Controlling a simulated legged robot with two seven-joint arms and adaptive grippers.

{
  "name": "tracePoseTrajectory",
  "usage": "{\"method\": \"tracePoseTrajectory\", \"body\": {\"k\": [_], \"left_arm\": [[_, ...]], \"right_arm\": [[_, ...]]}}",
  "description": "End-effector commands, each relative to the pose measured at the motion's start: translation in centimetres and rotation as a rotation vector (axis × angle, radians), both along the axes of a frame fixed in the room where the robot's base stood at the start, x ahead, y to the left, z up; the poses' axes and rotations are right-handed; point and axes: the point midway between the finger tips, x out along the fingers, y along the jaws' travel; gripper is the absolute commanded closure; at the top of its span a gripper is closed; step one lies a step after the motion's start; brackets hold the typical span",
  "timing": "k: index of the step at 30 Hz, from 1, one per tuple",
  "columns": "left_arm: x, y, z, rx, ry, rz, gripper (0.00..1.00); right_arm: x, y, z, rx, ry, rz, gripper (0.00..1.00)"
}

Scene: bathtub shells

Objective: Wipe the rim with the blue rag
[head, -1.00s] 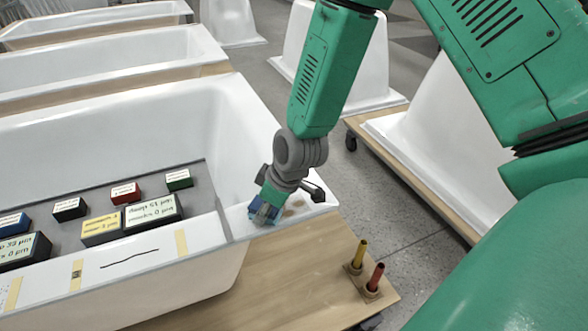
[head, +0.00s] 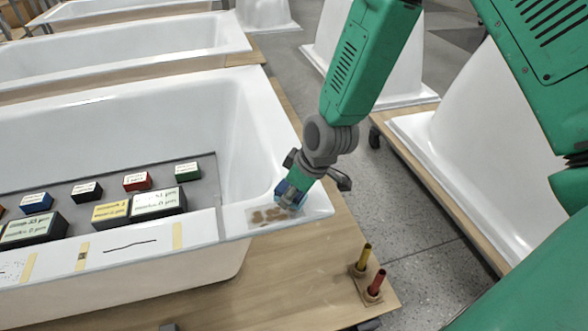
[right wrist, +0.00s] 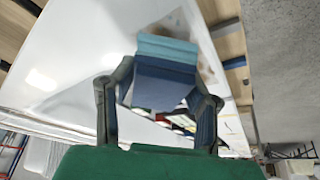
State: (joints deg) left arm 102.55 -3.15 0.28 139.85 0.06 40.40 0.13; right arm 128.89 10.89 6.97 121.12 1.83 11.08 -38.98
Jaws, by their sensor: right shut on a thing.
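The blue rag (head: 289,192) is a folded blue block in my right gripper (head: 296,187), at the right corner of the white tub's rim (head: 262,222). It also shows in the right wrist view (right wrist: 165,75), between the two fingers of my right gripper (right wrist: 160,95), which is shut on it. Brown smudges (head: 268,215) lie on the rim just left of the rag. Whether the rag touches the rim is hard to tell. My left gripper is not in view.
A grey tray (head: 205,195) in the tub holds several coloured, labelled blocks. Tape strips and a black squiggle (head: 130,245) mark the front rim. A yellow marker (head: 363,257) and a red marker (head: 376,282) stand upright on the wooden board (head: 290,275). Other white tubs stand behind.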

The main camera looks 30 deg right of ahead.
Motion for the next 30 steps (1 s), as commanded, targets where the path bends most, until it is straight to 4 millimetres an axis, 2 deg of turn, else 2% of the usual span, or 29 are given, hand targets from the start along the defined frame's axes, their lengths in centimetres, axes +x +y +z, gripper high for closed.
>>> {"method": "tracePoseTrajectory", "body": {"k": [1, 13, 30], "left_arm": [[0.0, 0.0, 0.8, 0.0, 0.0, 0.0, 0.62], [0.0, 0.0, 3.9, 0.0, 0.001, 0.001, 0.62], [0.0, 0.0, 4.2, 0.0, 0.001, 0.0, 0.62]], "right_arm": [[0.1, 0.1, 0.9, 0.0, -0.001, 0.001, 0.82], [0.6, 0.4, 4.3, -0.001, -0.002, -0.002, 0.82], [0.7, 0.4, 4.6, 0.0, -0.001, -0.003, 0.82]]}}
